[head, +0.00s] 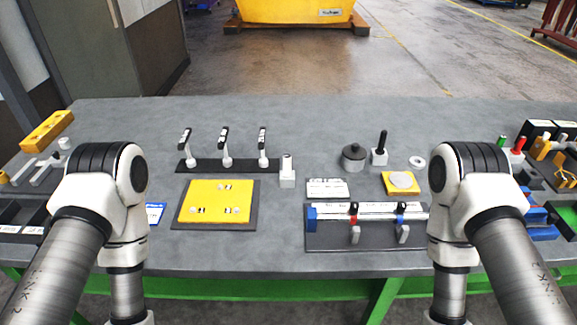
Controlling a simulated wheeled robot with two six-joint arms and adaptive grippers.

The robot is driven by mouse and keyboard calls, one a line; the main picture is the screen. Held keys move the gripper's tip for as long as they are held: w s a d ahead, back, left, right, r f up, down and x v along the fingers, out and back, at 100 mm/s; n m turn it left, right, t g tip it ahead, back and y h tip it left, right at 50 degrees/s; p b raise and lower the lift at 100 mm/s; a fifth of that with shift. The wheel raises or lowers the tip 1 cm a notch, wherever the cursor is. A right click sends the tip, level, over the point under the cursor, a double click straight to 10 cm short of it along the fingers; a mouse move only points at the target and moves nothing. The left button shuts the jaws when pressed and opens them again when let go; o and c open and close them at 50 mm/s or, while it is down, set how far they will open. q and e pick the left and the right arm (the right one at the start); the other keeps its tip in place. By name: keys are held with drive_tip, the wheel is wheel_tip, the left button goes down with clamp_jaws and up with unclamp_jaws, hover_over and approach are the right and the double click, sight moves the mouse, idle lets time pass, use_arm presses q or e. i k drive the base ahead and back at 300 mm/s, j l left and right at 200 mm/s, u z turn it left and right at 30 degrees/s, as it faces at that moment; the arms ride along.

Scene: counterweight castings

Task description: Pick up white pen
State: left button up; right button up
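A white upright piece (287,163) stands in a small white block (287,180) near the middle of the table; it looks like the white pen, but it is small and I cannot be sure. A similar holder with a black pen-like piece (382,140) stands to its right, farther back. My two arms reach down at the left and right of the picture, over the table's front edge. Both grippers are below the picture and out of view. Neither arm is near the white piece.
A grey table (330,120) carries a yellow plate (215,186), a black rail with three upright clamps (222,164), a dark knobbed weight (354,157) and a fixture with a white bar (370,210). More tools and bins crowd both ends. The table's back strip is clear.

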sight(287, 173)
drive_tip(key=i+j, duration=0.15)
drive_tip(key=j, duration=0.15)
drive_tip(key=i+j, duration=0.1)
drive_tip(key=j, duration=0.25)
drive_tip(key=i+j, duration=0.15)
drive_tip(key=j, duration=0.15)
drive_tip(key=i+j, duration=0.15)
drive_tip(key=j, duration=0.2)
